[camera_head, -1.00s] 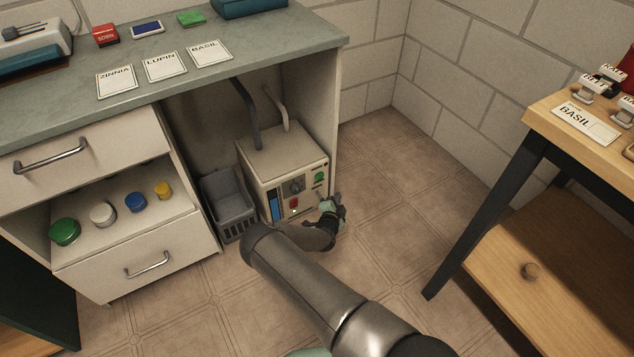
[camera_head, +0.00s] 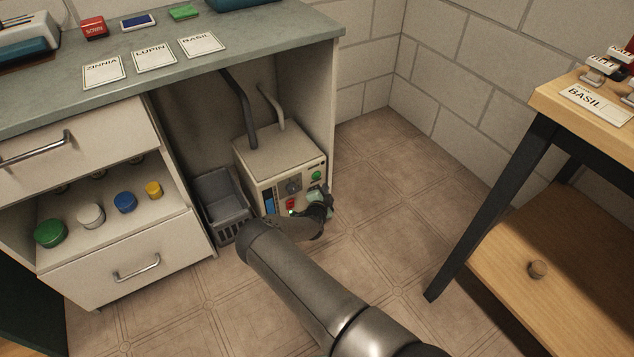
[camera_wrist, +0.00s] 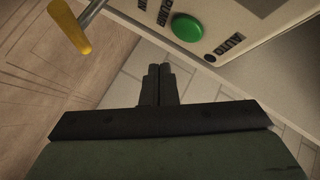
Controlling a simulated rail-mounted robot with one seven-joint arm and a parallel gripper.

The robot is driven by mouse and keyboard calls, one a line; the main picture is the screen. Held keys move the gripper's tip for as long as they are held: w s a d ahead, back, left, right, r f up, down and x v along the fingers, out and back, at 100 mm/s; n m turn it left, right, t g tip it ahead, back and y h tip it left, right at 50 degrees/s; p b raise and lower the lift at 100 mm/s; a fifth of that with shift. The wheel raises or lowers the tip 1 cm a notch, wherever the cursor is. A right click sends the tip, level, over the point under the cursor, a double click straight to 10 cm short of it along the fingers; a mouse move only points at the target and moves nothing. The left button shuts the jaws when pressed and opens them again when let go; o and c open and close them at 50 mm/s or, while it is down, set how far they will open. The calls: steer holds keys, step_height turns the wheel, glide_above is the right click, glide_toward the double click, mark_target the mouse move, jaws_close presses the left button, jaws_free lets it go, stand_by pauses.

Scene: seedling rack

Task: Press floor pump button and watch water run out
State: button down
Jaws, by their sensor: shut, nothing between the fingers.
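The pump unit (camera_head: 272,152) is a beige box on the floor under the bench. Its front panel carries a green button (camera_head: 316,176), a grey dial (camera_head: 293,187), a red button or light (camera_head: 290,204) and a blue strip (camera_head: 269,203). My gripper (camera_head: 322,197) is shut and empty in front of the panel's right side, below the green button. In the wrist view the shut fingertips (camera_wrist: 159,70) point toward the panel, with the green button (camera_wrist: 187,26) just beyond and to the right, apart from them. A yellow-tipped lever (camera_wrist: 70,26) shows at upper left. No running water is visible.
A grey basket (camera_head: 222,204) stands left of the pump. Two pipes rise behind the pump. The bench's right side panel (camera_head: 335,105) is close on the right. Open floor lies in front, and a wooden table (camera_head: 560,110) stands at far right.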

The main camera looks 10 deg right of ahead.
mark_target(317, 176)
steer(key=shift+w+a+b, duration=0.3)
steer(key=shift+w+b, duration=0.3)
steer(key=shift+w, duration=0.1)
steer(key=shift+w+a+b, duration=0.25)
steer(key=shift+w+b, duration=0.3)
steer(key=shift+w, duration=0.15)
stand_by(1.0)
steer(key=shift+w+a+b, duration=0.2)
steer(key=shift+w+b, duration=0.2)
steer(key=shift+b, duration=0.05)
